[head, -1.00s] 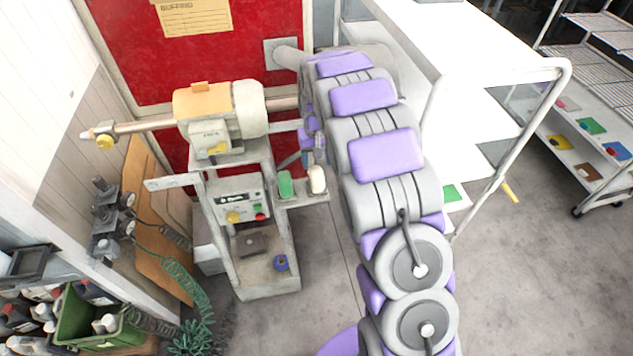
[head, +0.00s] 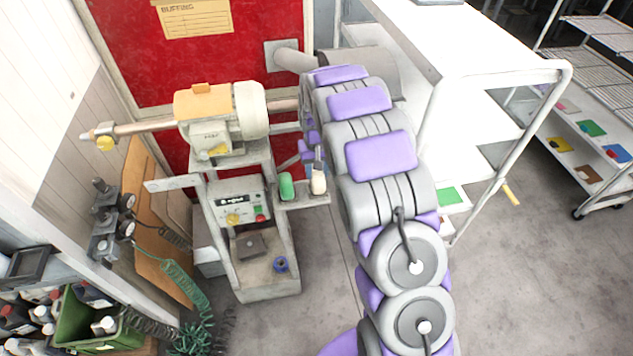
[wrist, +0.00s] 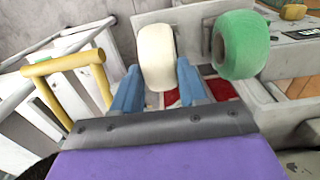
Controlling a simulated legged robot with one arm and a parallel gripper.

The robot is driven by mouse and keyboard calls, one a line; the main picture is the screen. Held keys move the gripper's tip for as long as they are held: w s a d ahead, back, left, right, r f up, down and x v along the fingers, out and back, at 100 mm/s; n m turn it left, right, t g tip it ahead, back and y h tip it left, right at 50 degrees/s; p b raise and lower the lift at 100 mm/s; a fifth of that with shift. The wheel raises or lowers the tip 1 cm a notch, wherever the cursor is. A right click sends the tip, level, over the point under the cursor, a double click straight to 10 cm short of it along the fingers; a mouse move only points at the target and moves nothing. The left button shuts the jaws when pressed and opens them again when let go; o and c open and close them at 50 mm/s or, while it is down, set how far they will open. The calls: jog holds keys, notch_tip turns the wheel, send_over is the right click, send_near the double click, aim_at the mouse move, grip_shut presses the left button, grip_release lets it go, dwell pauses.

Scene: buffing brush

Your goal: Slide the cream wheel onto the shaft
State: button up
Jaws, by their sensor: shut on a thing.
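The cream wheel (wrist: 155,50) is upright between my gripper's blue fingers in the wrist view. My gripper (wrist: 158,86) is shut on it. In the head view the cream wheel (head: 318,182) is at the right end of a small shelf on the machine stand, with my gripper (head: 318,164) just above it. Whether it still touches the shelf is unclear. The buffing machine (head: 207,103) has a shaft (head: 150,127) out to the left, with a yellow knob (head: 105,143) near its tip. Another shaft (head: 283,104) runs right, its far end hidden behind my arm.
A green wheel (wrist: 240,45) stands close to the right of the cream one. It also shows in the head view (head: 286,187). A white cart (head: 520,72) is on the right. A green crate (head: 75,322) and hoses are at lower left. Floor at lower right is clear.

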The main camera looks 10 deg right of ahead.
jog(key=shift+c, duration=1.2)
jog(key=shift+r+p, duration=0.85)
jog(key=shift+r, duration=2.15)
jog(key=shift+f, duration=0.1)
